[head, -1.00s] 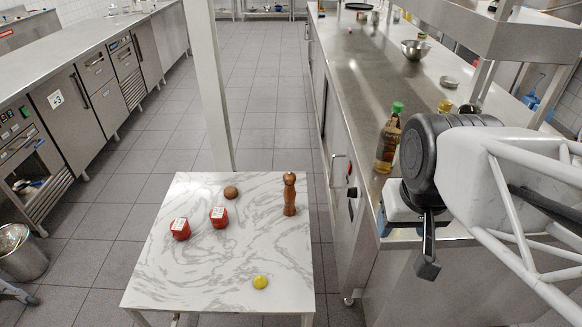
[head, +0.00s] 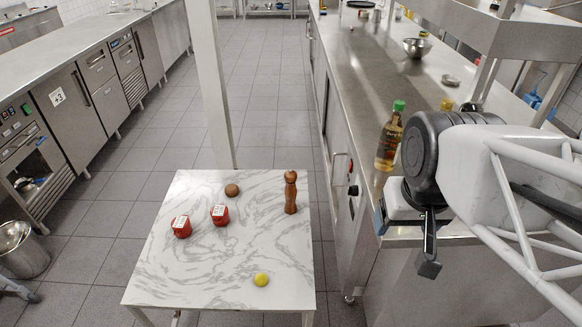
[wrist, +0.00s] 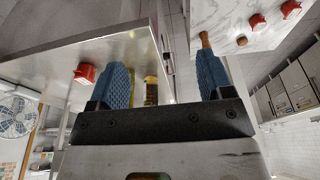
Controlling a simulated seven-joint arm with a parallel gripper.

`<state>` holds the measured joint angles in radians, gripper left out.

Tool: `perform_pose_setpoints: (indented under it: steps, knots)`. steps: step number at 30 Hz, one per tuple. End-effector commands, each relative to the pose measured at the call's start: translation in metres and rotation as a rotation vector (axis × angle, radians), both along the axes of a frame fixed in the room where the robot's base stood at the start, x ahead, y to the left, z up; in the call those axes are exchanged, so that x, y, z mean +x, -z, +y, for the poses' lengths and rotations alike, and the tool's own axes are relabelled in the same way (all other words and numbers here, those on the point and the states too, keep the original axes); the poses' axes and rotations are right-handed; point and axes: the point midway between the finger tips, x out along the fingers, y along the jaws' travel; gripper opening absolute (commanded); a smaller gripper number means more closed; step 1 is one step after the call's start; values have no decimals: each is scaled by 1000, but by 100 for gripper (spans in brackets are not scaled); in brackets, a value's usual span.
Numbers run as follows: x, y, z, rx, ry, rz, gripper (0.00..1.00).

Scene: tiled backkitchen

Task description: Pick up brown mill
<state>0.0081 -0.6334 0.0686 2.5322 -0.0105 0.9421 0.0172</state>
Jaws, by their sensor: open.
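The brown mill (head: 290,192) stands upright near the far right corner of the marble-topped table (head: 215,262) in the head view. It is wooden, with a rounded top. In the wrist view the brown mill (wrist: 205,40) shows just past the tip of the right-hand blue finger, which hides part of it. My gripper (wrist: 164,72) is open, with its two blue fingers wide apart and nothing between them in its grasp. It is well apart from the mill. In the head view my arm is at the right, over the steel counter, and the fingers are hard to make out.
On the table are two red items (head: 220,215) with white labels, a round brown item (head: 232,190) and a yellow item (head: 261,280). A green-capped bottle (head: 389,140) stands on the steel counter (head: 368,95) beside my arm. A white post (head: 213,85) rises behind the table.

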Motion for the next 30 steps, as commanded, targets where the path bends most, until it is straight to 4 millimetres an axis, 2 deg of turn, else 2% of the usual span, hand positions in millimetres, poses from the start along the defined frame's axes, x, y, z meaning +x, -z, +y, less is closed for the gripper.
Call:
perform_pose_setpoints:
  steps: [8, 14, 20, 30]
  knots:
    - [0, 0, 0, 0, 0, 0, 74]
    - [12, 1, -2, -10, -4, -14, 74]
    - [49, 7, -6, -42, -16, -59, 74]
    - [146, 30, -13, -110, -75, -190, 74]
